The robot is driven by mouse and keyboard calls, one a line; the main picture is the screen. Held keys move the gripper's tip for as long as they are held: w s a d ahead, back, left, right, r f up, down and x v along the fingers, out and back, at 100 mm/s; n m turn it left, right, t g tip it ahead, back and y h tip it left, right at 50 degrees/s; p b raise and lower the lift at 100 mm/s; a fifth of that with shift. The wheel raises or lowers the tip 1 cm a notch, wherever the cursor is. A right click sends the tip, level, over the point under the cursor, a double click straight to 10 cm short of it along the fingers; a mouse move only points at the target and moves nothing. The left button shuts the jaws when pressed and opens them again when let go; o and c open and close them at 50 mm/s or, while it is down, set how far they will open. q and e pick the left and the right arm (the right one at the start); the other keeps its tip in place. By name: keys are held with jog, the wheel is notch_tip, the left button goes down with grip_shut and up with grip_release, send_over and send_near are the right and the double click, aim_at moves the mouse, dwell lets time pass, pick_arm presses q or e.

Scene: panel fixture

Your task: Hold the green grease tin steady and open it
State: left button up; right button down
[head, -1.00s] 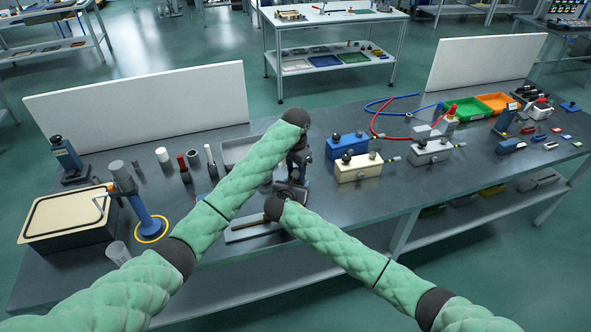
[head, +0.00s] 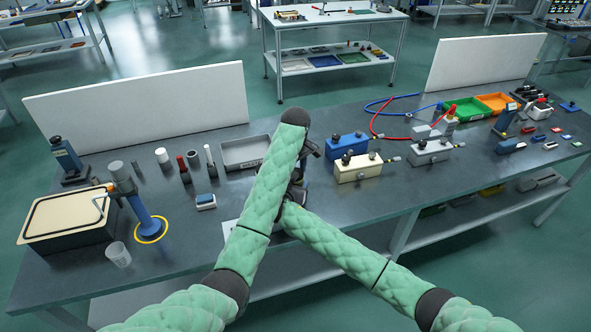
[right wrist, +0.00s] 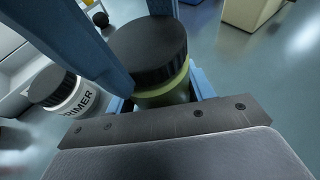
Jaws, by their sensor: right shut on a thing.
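The green grease tin (right wrist: 165,93) shows in the right wrist view as a green body under a wide black lid (right wrist: 148,50). It looks upright. My right gripper (right wrist: 163,100) is shut on its body, with blue jaws at both sides. Two blue fingers of my left gripper (right wrist: 128,42) come down from above. One passes at the left of the lid and the other is behind it. They are apart, and I cannot tell whether they touch the lid. In the head view my left arm hides the tin and most of both grippers.
A white primer container (right wrist: 68,92) with a black cap stands close left of the tin in the wrist view. A grey tray (head: 238,163), a blue-topped block (head: 205,201), cream box (head: 358,168) and clear cup (head: 118,255) are on the bench.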

pick_arm(q)
jog(key=shift+r, duration=0.15)
dwell(0.5)
jog(key=shift+r, duration=0.95)
pick_arm(e)
jog(key=shift+c, duration=2.3)
grip_release()
pick_arm(q)
jog(key=shift+r, duration=0.1)
